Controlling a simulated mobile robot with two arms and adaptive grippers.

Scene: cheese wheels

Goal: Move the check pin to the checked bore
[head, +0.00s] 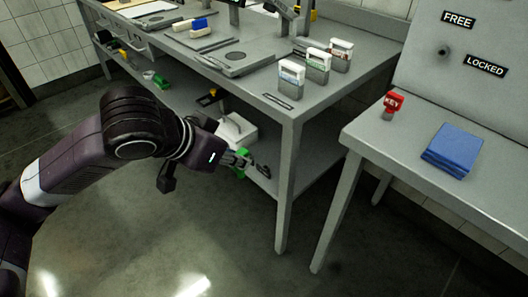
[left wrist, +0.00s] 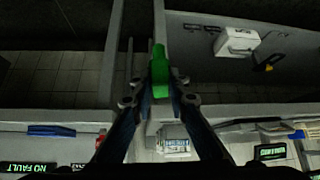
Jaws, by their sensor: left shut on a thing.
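My left gripper (head: 250,166) is in front of the table's lower shelf in the head view. It is shut on a green piece (head: 240,160), which looks like the check pin but carries no label I can read. In the left wrist view the green pin (left wrist: 160,72) stands between the fingertips of the left gripper (left wrist: 158,95). The arm and fingers hide part of the pin in the head view. I cannot pick out a bore marked as checked. My right gripper is not in view.
The grey table (head: 285,122) carries several labelled boxes. A white box (head: 238,130) sits on its lower shelf beside my gripper. On the right bench (head: 370,138) are a red KEY piece (head: 392,104) and a blue stack (head: 453,148), below a FREE/LOCKED panel (head: 460,30). A floor gap separates the tables.

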